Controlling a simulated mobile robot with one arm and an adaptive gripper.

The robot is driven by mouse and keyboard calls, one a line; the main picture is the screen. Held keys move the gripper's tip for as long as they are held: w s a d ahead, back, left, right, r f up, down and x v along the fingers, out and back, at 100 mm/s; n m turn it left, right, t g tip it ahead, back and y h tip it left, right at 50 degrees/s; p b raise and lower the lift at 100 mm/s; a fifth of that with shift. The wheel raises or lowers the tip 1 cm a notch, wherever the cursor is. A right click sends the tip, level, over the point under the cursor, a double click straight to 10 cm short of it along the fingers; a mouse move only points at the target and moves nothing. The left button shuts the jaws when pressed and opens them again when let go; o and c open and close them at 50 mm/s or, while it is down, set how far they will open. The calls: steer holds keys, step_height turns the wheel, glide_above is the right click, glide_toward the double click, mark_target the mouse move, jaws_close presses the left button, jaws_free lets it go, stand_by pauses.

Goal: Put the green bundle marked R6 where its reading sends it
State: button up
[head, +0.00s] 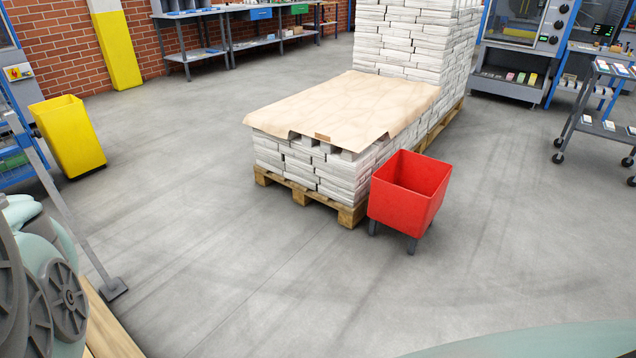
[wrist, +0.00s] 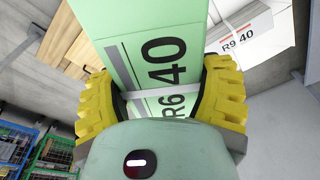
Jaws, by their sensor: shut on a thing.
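The green bundle marked R6 (wrist: 140,45) fills the middle of the wrist view. It shows the black print "40" and "R6" and has a pale strap across it. My gripper (wrist: 158,96) is shut on it, with a yellow ridged finger against each side. The bundle's far end runs out of the top of the picture. Neither the bundle nor my gripper shows in the head view.
A white bundle marked R9 40 (wrist: 240,38) lies at the wrist view's upper right, beside wooden boards (wrist: 68,35). The head view shows a red bin (head: 408,205) by a paper-covered pallet stack (head: 315,165), a yellow bin (head: 68,135) at left, and open floor.

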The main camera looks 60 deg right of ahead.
steer(key=s+a+f+n+b, duration=0.2)
steer(key=s+f+n+b, duration=0.1)
steer(key=f, duration=0.7)
steer(key=s+a+f+n+b, duration=0.2)
steer(key=s+f+b, duration=0.3)
steer(key=s+f, duration=0.3)
steer(key=shift+s+a+f+n+g, duration=0.2)
steer(key=shift+f+n+g, duration=0.1)
steer(key=shift+f+n, duration=0.55)
steer(key=shift+w+r+m, duration=0.1)
steer(key=shift+m, duration=0.15)
step_height(320, 180, down, 8)
steer(key=b, duration=0.7)
steer(key=shift+r, duration=0.15)
steer(key=shift+d+f+b, duration=0.1)
steer(key=shift+f+b, duration=0.45)
steer(key=shift+b, duration=0.15)
steer(key=o, duration=1.3)
steer(key=shift+r, duration=0.1)
